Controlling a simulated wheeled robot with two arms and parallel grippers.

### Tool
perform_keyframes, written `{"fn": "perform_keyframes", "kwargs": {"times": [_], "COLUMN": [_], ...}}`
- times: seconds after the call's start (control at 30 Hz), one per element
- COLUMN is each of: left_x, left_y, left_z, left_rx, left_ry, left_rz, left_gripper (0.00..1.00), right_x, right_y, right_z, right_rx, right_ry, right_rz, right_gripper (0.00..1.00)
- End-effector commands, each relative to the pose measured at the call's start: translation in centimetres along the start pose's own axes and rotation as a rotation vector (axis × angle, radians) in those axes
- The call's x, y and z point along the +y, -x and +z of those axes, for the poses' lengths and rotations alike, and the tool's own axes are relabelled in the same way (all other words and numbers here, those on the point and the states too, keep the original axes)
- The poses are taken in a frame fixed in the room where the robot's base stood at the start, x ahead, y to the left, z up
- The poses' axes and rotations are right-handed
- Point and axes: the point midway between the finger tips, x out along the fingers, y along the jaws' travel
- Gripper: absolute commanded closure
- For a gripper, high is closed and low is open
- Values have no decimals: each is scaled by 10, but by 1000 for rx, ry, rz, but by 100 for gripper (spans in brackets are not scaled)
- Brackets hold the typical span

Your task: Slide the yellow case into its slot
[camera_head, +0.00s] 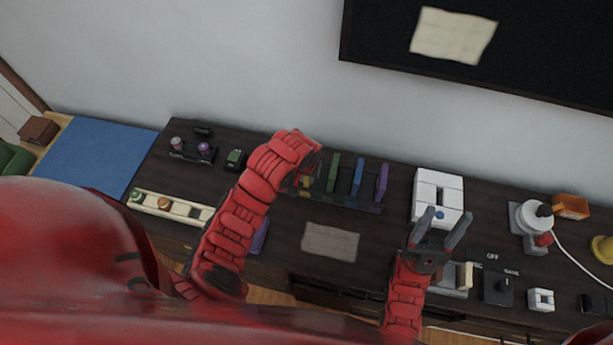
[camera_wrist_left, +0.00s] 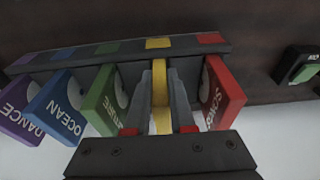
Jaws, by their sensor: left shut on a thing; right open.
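The dark rack (camera_wrist_left: 132,50) crosses the left wrist view, with purple, blue, green, yellow and red marks along its edge. It also shows in the head view (camera_head: 350,200). My left gripper (camera_wrist_left: 160,90) is shut on the yellow case (camera_wrist_left: 161,72), seen edge-on between the fingers. The case lines up closely with the yellow mark (camera_wrist_left: 159,43), between the green case (camera_wrist_left: 103,103) and the red case (camera_wrist_left: 224,95). I cannot tell how deep it sits. In the head view, my left arm hides most of that gripper. My right gripper (camera_head: 441,228) is open and empty, over the table's right part.
The blue case (camera_wrist_left: 56,108) and purple case (camera_wrist_left: 19,112) stand in the rack beside the green one. A white box (camera_head: 437,186) stands near my right gripper. A beige sheet (camera_head: 331,242) lies in front of the rack. A small green-topped block (camera_head: 235,159) is left of my left arm.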

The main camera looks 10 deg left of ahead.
Motion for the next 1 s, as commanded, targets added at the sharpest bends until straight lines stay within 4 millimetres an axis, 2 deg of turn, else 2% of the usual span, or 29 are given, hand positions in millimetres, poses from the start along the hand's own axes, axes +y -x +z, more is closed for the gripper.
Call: {"fn": "perform_keyframes", "kwargs": {"times": [0.03,0.2,0.53,0.67,0.77,0.83,1.0], "left_x": [0,0,0,1,0,-1,-2], "left_y": [0,0,1,11,24,52,101], "left_z": [0,0,0,-2,-1,-3,-2], "left_rx": [0,0,0,5,5,6,1], "left_ry": [0,0,0,0,2,-2,-2], "left_rz": [0,0,0,4,1,-1,-5], "left_gripper": [73,43,43,43,43,43,43], "right_x": [0,0,0,0,0,0,2], "right_y": [0,0,1,4,9,-7,-38], "right_z": [0,0,0,1,2,-1,-6], "right_rx": [0,0,0,0,0,-1,0], "right_ry": [0,0,0,0,0,0,0], "right_rz": [0,0,0,0,0,0,0], "right_gripper": [43,43,43,43,43,43,43]}}
